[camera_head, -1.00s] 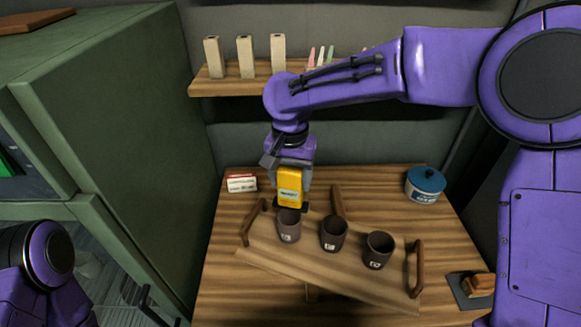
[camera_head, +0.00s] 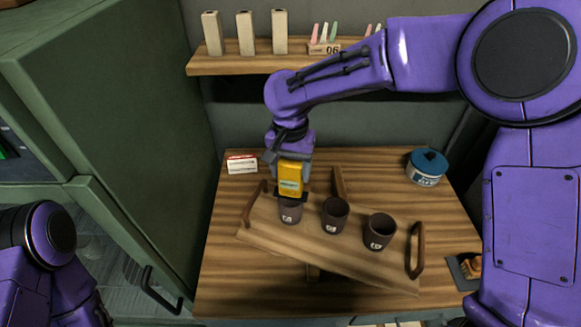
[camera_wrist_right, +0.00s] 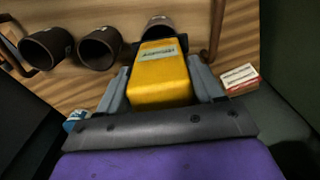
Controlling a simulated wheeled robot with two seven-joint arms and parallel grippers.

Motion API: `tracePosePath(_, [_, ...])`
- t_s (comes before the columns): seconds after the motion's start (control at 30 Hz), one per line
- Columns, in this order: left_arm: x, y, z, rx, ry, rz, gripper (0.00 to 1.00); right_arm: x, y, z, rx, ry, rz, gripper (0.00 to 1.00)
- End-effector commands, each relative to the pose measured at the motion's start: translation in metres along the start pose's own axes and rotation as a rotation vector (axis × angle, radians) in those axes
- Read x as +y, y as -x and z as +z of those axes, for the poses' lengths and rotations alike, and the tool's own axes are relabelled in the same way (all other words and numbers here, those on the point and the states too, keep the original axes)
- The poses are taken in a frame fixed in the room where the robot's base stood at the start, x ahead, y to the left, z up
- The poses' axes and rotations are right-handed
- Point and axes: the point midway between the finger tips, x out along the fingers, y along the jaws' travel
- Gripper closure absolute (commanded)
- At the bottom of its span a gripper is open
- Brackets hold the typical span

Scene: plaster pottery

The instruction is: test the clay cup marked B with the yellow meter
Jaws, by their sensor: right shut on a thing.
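My right gripper (camera_head: 291,163) is shut on the yellow meter (camera_head: 290,180), which hangs upright with its small display facing the head camera. The meter's lower end is just above or at the rim of the leftmost clay cup (camera_head: 290,211), whose mark looks like A. I cannot tell whether they touch. The cup marked B (camera_head: 334,216) stands in the middle of the tray, to the right of the meter. A third dark cup (camera_head: 379,232) stands right of it. The right wrist view shows the meter (camera_wrist_right: 158,75) between the fingers. My left gripper is out of view.
The wooden tray (camera_head: 345,266) has raised handles at both ends and lies slanted on the table (camera_head: 225,280). A red-and-white box (camera_head: 242,164) is at the back left, a blue-lidded tin (camera_head: 427,167) at the back right. A shelf (camera_head: 225,66) with pale blocks hangs above.

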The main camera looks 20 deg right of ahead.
Motion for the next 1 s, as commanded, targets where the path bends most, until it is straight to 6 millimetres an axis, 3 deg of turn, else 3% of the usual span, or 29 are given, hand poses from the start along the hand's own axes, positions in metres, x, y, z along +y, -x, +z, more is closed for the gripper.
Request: tracePosePath(1.0, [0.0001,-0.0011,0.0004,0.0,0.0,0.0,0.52,-0.0001,-0.0093,-0.0001,0.0,0.0,0.0,0.58])
